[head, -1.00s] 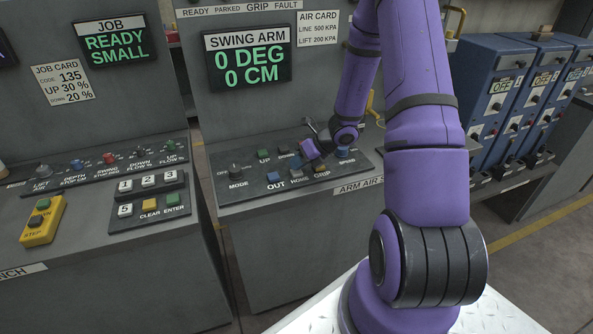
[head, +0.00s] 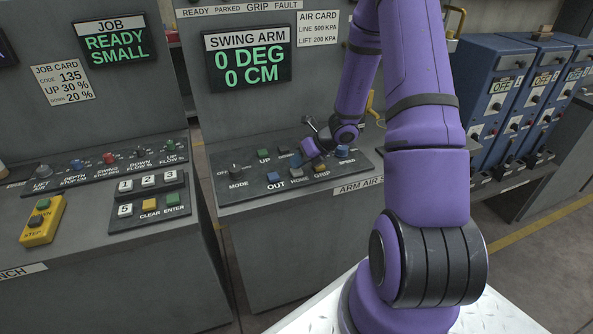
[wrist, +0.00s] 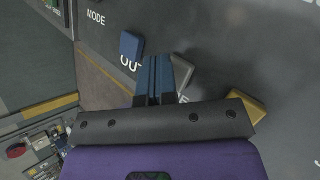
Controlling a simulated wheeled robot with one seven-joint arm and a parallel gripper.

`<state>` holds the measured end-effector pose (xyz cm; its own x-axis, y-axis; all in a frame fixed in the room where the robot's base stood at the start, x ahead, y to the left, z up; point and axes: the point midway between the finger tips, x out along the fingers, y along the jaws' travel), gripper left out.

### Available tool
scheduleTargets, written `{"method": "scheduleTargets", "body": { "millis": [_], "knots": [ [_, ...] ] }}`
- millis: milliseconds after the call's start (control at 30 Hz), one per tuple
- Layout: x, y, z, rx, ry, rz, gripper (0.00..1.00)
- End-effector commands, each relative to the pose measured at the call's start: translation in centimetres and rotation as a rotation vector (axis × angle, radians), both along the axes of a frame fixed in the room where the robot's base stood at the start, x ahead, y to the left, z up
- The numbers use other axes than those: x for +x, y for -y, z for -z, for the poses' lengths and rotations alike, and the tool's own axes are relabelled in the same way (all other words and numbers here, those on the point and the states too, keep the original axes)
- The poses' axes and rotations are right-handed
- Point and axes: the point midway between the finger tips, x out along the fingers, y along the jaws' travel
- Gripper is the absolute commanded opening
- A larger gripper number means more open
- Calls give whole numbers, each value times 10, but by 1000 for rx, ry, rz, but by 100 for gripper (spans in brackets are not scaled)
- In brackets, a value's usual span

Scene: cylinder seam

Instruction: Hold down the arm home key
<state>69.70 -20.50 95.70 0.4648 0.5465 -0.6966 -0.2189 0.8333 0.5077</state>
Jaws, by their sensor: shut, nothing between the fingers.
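The home key (head: 296,172) is a grey square key on the swing arm panel, above the HOME label. It also shows in the wrist view (wrist: 182,71), partly hidden by my fingers. My gripper (wrist: 161,62) is shut and empty, pointing at the panel. In the wrist view its tips overlap the left edge of the grey key and cover part of the OUT label. I cannot tell whether they touch the key or hover over it. In the head view my gripper (head: 299,158) is small and close above the home key.
The blue OUT key (wrist: 131,45) is left of my fingers and the yellow GRIP key (wrist: 246,106) is right. The green UP key (head: 264,155), MODE knob (head: 236,169) and blue SPEED knob (head: 343,151) share the panel. The swing arm display (head: 247,67) reads 0 DEG, 0 CM.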

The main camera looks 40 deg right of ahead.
Motion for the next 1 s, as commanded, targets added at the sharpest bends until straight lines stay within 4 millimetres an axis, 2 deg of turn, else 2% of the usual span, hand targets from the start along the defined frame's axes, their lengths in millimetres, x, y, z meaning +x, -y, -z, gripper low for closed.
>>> {"method": "scheduleTargets", "body": {
  "millis": [200, 633, 1000],
  "knots": [
    [0, 0, -11, -1, 1, -1, 0],
    [0, 0, -16, -1, 1, -1, 0],
    [0, 0, -47, -2, 2, -3, 0]
  ]
}}
